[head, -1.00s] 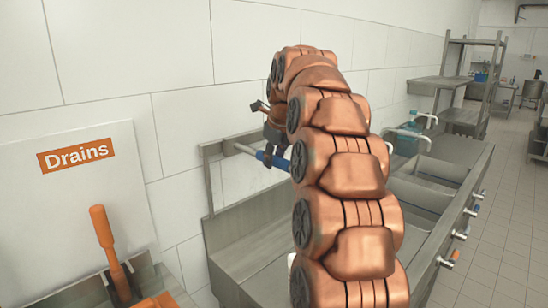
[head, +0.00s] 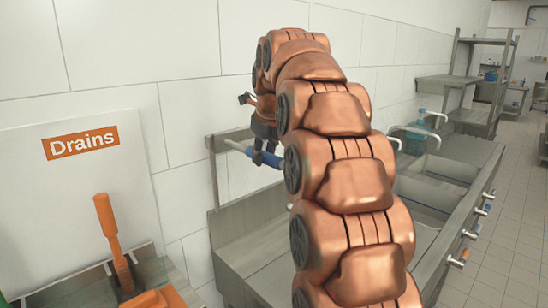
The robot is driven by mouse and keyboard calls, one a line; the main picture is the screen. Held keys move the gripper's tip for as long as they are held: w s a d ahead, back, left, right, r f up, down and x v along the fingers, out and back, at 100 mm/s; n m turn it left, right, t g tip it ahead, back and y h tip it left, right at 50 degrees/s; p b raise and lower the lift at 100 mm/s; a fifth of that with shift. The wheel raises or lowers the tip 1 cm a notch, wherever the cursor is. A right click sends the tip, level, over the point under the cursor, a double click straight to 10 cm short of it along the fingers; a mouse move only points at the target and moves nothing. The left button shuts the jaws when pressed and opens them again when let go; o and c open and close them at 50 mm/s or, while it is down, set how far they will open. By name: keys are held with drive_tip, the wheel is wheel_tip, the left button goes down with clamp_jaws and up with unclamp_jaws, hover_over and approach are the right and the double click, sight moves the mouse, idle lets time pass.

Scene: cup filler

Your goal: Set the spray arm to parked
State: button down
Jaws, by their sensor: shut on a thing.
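The spray arm shows as a thin rod with a blue grip (head: 271,160) above the left end of the steel sink unit, in front of its upright back panel. My gripper (head: 262,156) is shut on the blue grip, its dark fingers around it. My copper arm hides the right end of the grip and whatever lies beyond it. I cannot make out a parked mark or rest for the spray arm.
The steel sink unit (head: 237,235) runs back along the tiled wall, with basins, taps and front knobs. At left are a "Drains" sign (head: 81,142) and an orange lever (head: 108,225). Steel shelving (head: 475,80) stands farther back; floor at right is clear.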

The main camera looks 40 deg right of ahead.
drive_tip(key=shift+a, duration=0.2)
drive_tip(key=c, duration=0.8)
unclamp_jaws()
drive_tip(key=shift+a, duration=0.15)
drive_tip(key=shift+s, duration=0.1)
drive_tip(key=shift+s+r, duration=0.15)
drive_tip(key=shift+r, duration=0.4)
drive_tip(key=v, duration=0.6)
drive_tip(key=shift+s+r, duration=0.1)
drive_tip(key=shift+s, duration=0.05)
